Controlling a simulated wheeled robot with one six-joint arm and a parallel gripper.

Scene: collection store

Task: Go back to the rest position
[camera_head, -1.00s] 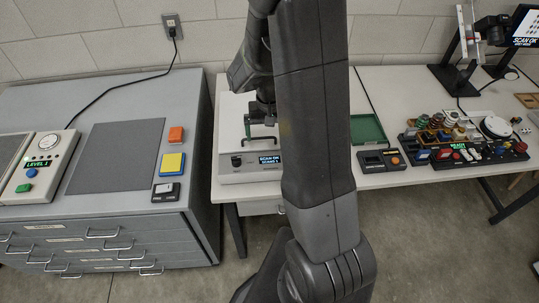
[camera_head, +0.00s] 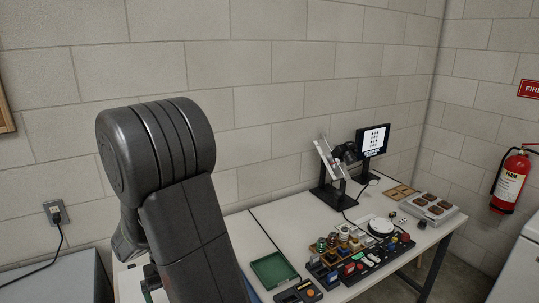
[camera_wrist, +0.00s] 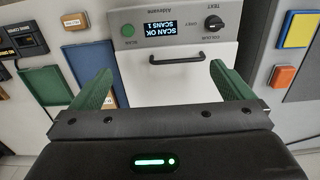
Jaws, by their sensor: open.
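My gripper (camera_wrist: 163,88) is open and empty in the wrist view, its two green fingers apart. Beyond the fingers is the pale front of a scanner device (camera_wrist: 150,70). Its lit display (camera_wrist: 175,28) reads "SCAN OK, SCANS 1". A dark handle (camera_wrist: 187,58) shows between the fingers, with no visible contact. In the head view my arm stands large at the left and hides most of the scanner area; the gripper's fingers cannot be made out there.
The white bench holds a green tray (camera_head: 274,269), a dark button box (camera_head: 298,292), a crowded control board (camera_head: 362,262), a stand (camera_head: 328,175) and a monitor (camera_head: 372,141). A fire extinguisher (camera_head: 510,183) hangs on the right wall. Space above the bench is clear.

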